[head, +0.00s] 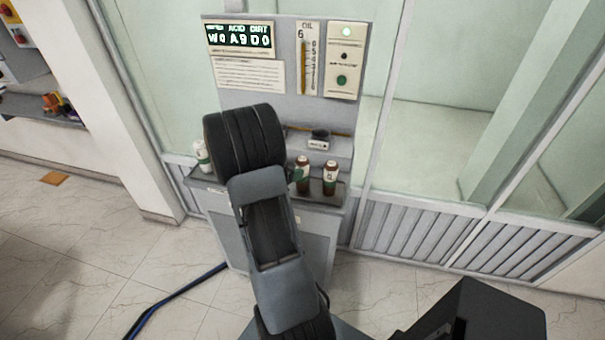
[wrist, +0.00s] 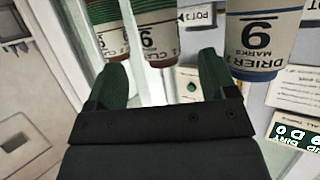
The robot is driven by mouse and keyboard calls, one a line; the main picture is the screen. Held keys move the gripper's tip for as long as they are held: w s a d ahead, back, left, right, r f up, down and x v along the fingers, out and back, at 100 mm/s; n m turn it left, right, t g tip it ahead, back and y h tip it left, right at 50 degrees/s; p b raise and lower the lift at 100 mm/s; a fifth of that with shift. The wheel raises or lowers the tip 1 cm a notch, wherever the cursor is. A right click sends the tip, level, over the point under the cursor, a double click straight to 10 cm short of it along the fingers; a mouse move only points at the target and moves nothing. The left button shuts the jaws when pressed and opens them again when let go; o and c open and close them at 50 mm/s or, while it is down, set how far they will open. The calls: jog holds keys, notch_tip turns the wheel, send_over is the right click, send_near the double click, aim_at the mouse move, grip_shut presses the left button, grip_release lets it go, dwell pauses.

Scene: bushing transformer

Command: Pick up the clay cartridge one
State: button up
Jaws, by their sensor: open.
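I cannot tell which is number one. My gripper (wrist: 165,66) is open and empty, its green fingers pointing towards them. The middle cartridge lies in line with the gap. In the head view my arm mostly hides the gripper.
A white drier cartridge (wrist: 262,40) is close beyond the right finger; a white cartridge (head: 203,156) stands at the shelf's left end. The grey cabinet (head: 285,90) has a lit display, gauge and buttons. Glass panels flank it. A blue hose (head: 175,297) lies on the floor.

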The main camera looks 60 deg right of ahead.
aim_at(297, 165)
jog(key=shift+p+x, duration=0.6)
jog(key=shift+x, duration=2.45)
jog(key=shift+r, duration=0.1)
jog(key=c, duration=1.1)
jog(key=shift+r, duration=0.15)
